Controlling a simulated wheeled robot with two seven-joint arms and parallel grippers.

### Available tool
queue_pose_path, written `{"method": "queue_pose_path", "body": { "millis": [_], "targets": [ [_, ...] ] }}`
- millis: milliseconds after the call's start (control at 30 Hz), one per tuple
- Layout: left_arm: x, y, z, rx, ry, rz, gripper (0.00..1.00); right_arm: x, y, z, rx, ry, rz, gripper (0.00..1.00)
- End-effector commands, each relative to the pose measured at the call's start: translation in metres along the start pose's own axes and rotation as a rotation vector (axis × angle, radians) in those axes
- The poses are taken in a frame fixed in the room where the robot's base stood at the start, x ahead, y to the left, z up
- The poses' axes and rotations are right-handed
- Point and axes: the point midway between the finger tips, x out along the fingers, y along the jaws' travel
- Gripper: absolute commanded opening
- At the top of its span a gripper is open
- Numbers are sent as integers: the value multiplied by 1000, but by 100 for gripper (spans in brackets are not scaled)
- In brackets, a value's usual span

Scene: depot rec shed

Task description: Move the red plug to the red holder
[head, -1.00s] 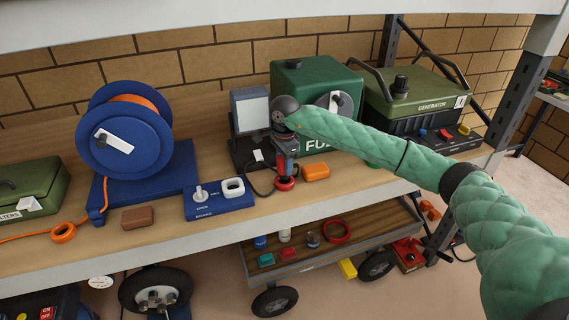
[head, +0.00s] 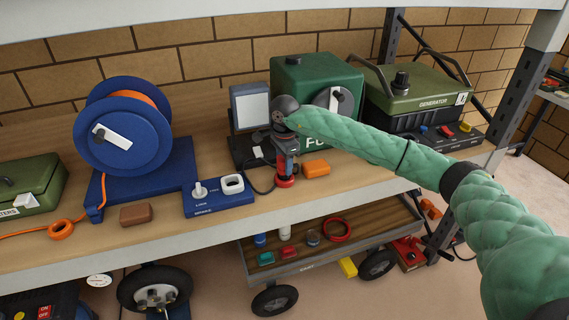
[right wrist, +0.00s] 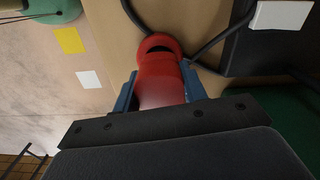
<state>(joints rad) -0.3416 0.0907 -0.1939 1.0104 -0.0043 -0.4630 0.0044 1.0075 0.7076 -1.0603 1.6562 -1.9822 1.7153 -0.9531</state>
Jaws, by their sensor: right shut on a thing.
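My right gripper (head: 285,170) is upright over the shelf, its blue fingers shut on a red piece (head: 285,182), which I take to be the red plug. In the right wrist view the red plug (right wrist: 160,80) sits between the fingers (right wrist: 160,92), with a dark slot at its rounded far end. A black cable runs close by it. The red piece is at or just above the shelf top; I cannot tell whether it touches. I cannot single out a separate red holder. My left gripper is not in view.
A black-based panel (head: 250,108) and green fuel can (head: 288,80) stand close behind. An orange block (head: 316,168) lies just right, a blue brake box (head: 218,203) left. A blue reel (head: 124,150) is farther left. A cart (head: 320,262) stands below.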

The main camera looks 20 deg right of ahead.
Motion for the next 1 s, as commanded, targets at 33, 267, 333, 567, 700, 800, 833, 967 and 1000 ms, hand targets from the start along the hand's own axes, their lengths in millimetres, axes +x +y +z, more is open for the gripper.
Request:
{"method": "queue_pose_path", "body": {
  "millis": [33, 267, 333, 567, 700, 800, 833, 967, 1000],
  "targets": [
    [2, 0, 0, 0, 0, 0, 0, 1, 0, 0, 0, 0, 0, 19],
    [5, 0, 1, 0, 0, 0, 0, 5, 0, 0, 0, 0, 0, 19],
    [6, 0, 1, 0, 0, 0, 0, 6, 0, 0, 0, 0, 0, 19],
    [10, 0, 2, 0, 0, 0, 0, 9, 0, 0, 0, 0, -1, 19],
    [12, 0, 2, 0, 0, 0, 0, 12, 0, 0, 0, 0, -1, 19],
    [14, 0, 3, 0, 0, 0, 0, 13, 0, 0, 0, 0, -1, 19],
    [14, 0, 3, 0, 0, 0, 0, 13, 0, 0, 0, 0, -1, 19],
    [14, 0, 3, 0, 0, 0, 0, 13, 0, 0, 0, 0, -1, 19],
    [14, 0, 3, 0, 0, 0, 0, 13, 0, 0, 0, 0, -1, 19]
  ]
}}
